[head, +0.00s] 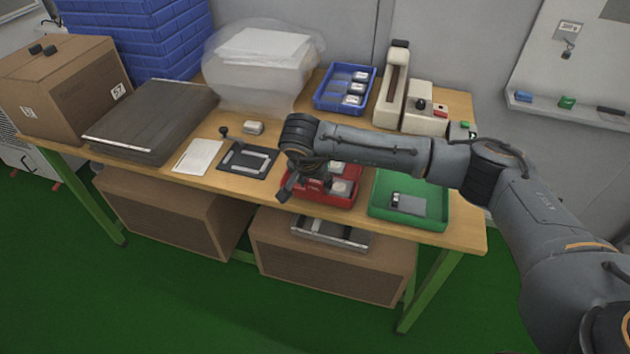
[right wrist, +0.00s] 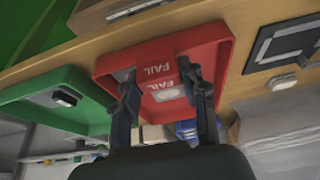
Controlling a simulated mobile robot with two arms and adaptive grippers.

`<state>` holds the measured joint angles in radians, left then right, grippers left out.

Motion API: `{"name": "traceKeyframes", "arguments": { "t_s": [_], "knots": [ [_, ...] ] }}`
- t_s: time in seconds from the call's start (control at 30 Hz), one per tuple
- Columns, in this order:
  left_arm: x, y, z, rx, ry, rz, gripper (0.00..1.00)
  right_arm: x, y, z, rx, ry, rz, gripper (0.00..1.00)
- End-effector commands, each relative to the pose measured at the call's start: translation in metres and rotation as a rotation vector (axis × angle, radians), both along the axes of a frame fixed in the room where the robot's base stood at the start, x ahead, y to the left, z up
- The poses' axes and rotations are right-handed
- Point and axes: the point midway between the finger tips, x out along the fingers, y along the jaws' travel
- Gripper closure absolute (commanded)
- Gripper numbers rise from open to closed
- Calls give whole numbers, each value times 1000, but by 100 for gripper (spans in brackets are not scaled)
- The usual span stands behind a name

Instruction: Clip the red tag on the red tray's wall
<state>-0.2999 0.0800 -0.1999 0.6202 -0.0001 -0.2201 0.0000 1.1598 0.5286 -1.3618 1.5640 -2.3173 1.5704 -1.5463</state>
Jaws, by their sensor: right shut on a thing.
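The red tray (head: 335,202) sits at the table's front edge, left of the green tray, with pale items inside. My right gripper (head: 296,188) is over its left front part, partly hiding it. In the right wrist view the right gripper (right wrist: 160,82) is shut on the red tag (right wrist: 163,87), which bears the word FAIL. The tag is at the wall of the red tray (right wrist: 207,42), close to another FAIL marking. I cannot tell whether the tag touches or straddles the wall. My left gripper is not in view.
A green tray (head: 432,219) with a grey and black item stands right of the red tray. A black frame-like fixture (head: 237,168) lies to the left. A blue bin (head: 328,98) stands behind. A large box (head: 62,90) is at far left.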

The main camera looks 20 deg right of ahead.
Motion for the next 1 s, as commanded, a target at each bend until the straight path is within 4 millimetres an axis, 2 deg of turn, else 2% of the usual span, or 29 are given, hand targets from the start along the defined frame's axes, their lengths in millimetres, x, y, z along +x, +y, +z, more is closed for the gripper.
{"name": "traceKeyframes", "arguments": {
  "t_s": [0.53,0.57,0.6,0.7,1.0],
  "knots": [
    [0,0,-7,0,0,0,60,0,0,-7,0,0,0,81],
    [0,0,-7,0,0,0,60,0,0,-7,0,0,0,55],
    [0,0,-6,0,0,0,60,0,0,-6,0,0,0,47],
    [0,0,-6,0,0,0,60,0,0,-7,0,0,0,31],
    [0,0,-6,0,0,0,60,0,0,-6,0,0,0,31]
  ]
}}
